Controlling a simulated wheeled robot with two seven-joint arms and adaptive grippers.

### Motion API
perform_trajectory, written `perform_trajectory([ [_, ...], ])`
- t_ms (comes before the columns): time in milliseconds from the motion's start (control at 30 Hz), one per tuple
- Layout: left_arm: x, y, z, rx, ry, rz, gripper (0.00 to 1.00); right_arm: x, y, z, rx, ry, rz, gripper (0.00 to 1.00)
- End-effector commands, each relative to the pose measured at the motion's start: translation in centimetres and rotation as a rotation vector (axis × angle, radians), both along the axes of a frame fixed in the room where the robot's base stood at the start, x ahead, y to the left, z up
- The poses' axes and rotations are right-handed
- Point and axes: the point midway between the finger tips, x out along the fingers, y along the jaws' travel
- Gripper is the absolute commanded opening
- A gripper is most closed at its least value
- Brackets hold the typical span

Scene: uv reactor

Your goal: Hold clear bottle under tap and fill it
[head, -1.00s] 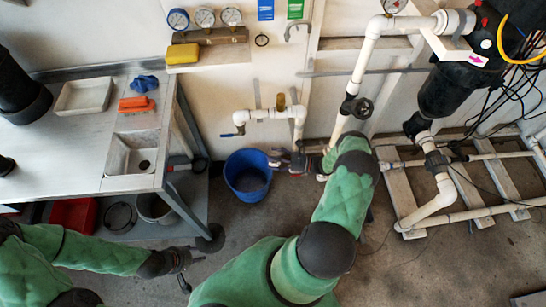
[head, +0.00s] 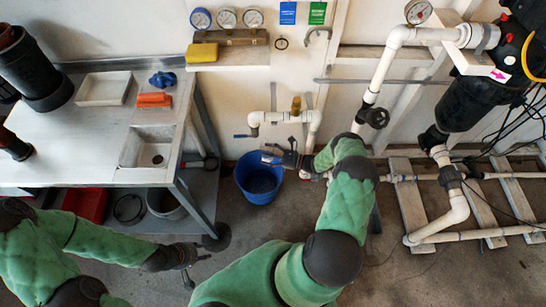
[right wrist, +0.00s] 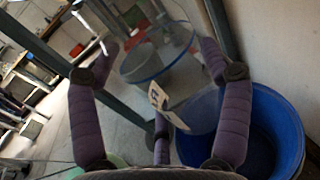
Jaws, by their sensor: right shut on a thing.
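The clear bottle (right wrist: 193,85) lies between the fingers of my right gripper (right wrist: 158,75); a pale label shows on its side. In the head view my right gripper (head: 283,158) is shut on the bottle (head: 269,158), which is small and hard to make out, near the back right rim of the blue bucket (head: 259,194). The bottle appears slightly below and right of that end. My left gripper (head: 188,262) is low over the floor, apart from everything; its opening is unclear.
A metal bench (head: 90,177) with a sink (head: 145,149) stands left. White pipes and a black filter housing (head: 470,95) fill the right wall, with wooden slats (head: 412,207) below. The bucket also shows in the right wrist view (right wrist: 292,120). Floor in front of the bucket is open.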

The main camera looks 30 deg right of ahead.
Motion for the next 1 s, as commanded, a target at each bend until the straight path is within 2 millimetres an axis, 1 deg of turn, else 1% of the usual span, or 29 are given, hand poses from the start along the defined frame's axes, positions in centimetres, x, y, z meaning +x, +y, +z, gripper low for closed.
perform_trajectory([
  [300, 0.0, 0.0, 0.0, 0.0, 0.0, 0.0, 0.4, 2.6, 1.8, 0.3, 0.0, 0.0, 0.002, 0.46],
  [500, 0.0, 0.0, 0.0, 0.0, 0.0, 0.0, 0.4, 3.8, 2.6, 0.5, 0.001, 0.001, 0.002, 0.46],
  [700, 0.0, 0.0, 0.0, 0.0, 0.0, 0.0, 0.4, 4.2, 2.8, 0.6, 0.001, 0.001, 0.0, 0.46],
  [933, 0.0, 0.0, 0.0, 0.0, 0.0, 0.0, 0.4, 4.2, 2.8, 0.6, 0.001, 0.001, 0.0, 0.46],
  [967, 0.0, 0.0, 0.0, 0.0, 0.0, 0.0, 0.43, 4.2, 2.8, 0.6, 0.001, 0.001, 0.0, 0.46],
  [1000, 0.0, 0.0, 0.0, 0.0, -0.001, 0.0, 0.5, 4.2, 2.8, 0.6, 0.001, 0.001, 0.0, 0.46],
])
